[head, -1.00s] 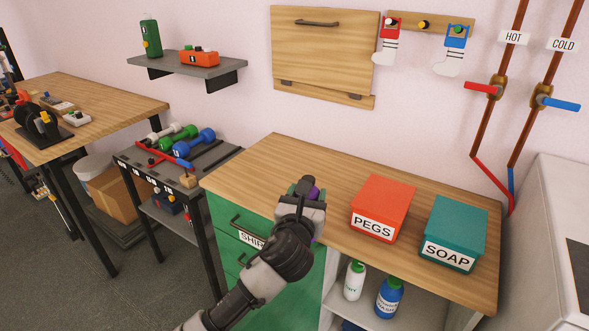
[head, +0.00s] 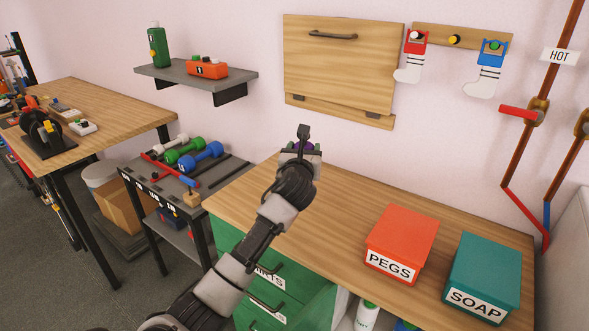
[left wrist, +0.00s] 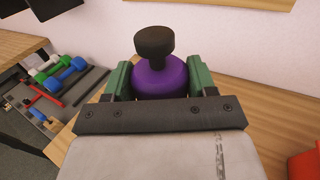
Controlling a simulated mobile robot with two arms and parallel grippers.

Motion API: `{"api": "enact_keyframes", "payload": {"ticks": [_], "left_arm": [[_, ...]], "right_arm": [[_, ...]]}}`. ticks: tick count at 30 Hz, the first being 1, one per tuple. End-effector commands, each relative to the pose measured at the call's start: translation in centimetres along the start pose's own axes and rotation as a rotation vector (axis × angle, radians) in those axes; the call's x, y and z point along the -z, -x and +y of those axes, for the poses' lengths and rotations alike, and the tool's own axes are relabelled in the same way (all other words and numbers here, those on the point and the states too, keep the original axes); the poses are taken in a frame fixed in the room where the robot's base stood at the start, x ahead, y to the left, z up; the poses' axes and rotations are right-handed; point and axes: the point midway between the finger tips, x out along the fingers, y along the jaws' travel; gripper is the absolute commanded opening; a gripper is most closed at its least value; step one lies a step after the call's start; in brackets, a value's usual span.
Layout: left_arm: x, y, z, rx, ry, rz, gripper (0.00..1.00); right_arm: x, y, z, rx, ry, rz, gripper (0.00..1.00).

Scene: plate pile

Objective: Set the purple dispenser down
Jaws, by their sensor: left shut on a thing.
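The purple dispenser (left wrist: 160,78) has a purple body and a dark pump top. In the left wrist view it stands between the two green fingers of my left gripper (left wrist: 160,85), which is shut on it. In the head view my left gripper (head: 301,150) is over the back left part of the wooden counter (head: 345,205), and the dark pump top (head: 304,132) of the dispenser shows above it. The dispenser's base is hidden behind the gripper, so I cannot tell whether it touches the counter. My right gripper is not in view.
A red PEGS box (head: 402,240) and a teal SOAP box (head: 484,275) stand on the counter's right part. The counter between the gripper and the PEGS box is clear. A dumbbell rack (head: 190,170) stands to the left. A folded wooden wall panel (head: 340,65) is behind.

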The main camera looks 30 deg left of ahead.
Motion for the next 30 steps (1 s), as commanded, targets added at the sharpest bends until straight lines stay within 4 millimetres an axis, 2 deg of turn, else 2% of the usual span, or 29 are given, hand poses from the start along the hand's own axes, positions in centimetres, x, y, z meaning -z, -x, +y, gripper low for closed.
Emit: {"api": "enact_keyframes", "payload": {"ticks": [3, 7, 16, 28, 29, 30], "left_arm": [[1.0, -0.8, 1.8, -0.001, -0.002, -0.002, 0.21], [1.6, -1.2, 2.7, 0.001, -0.001, -0.004, 0.21], [5.3, -1.2, 2.7, 0.003, 0.002, -0.002, 0.21], [5.9, -1.2, 2.7, 0.003, -0.001, -0.004, 0.21], [6.1, -1.2, 2.7, 0.002, -0.001, -0.001, 0.58], [6.0, -1.2, 2.7, 0.002, 0.000, -0.001, 0.64]], "right_arm": [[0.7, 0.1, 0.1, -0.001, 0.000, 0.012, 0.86], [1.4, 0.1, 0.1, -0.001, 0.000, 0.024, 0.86], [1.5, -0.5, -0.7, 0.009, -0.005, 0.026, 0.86], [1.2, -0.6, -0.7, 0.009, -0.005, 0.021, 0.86], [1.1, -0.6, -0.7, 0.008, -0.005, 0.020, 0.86], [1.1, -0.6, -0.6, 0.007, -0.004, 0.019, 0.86]]}}
